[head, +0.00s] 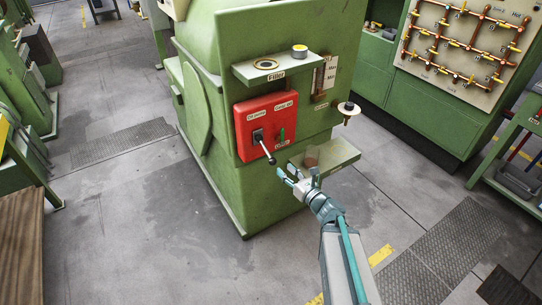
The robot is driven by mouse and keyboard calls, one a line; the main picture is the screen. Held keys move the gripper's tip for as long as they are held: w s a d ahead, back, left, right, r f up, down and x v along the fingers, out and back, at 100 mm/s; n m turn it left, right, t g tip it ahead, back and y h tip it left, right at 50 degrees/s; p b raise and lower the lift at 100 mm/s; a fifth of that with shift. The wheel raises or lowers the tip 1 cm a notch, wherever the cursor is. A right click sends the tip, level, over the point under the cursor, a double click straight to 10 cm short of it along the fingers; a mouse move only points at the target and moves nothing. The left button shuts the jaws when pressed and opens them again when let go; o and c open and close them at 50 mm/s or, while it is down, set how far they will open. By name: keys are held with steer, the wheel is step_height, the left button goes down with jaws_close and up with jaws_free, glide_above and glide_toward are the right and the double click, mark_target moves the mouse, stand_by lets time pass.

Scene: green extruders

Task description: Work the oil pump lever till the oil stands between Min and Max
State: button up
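The red pump box (266,125) is on the front of the green machine. Its oil pump lever (266,150) slants down and out to a dark knob. My gripper (297,178) is just right of and below the knob, its fingers apart and pointing toward the box. A small gap shows between the gripper and the lever, and nothing is seen between the fingers. The oil gauge (319,82), marked Max and Min, is on the panel above right. Brown shows in its lower part, seemingly below the Min label, but it is too small to be sure.
A shelf labelled Filler (270,67) juts out above the box with a yellow-ringed cap (299,50) on it. A lower green ledge (337,155) is just behind my gripper. A round white disc on a peg (346,113) sticks out at right. Floor at left is clear.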

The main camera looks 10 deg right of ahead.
mark_target(272, 159)
steer(key=w+b, duration=0.1)
steer(key=b, duration=0.2)
steer(key=w+a+b, duration=0.1)
steer(key=b, duration=0.3)
steer(key=shift+w+a+f, duration=0.15)
steer(key=shift+w+f, duration=0.1)
steer(key=shift+f, duration=0.1)
steer(key=x, duration=0.7)
steer(key=shift+r, duration=0.35)
steer(key=shift+w+a, duration=0.2)
steer(key=shift+w, duration=0.3)
steer(key=shift+f, duration=0.1)
jaws_close()
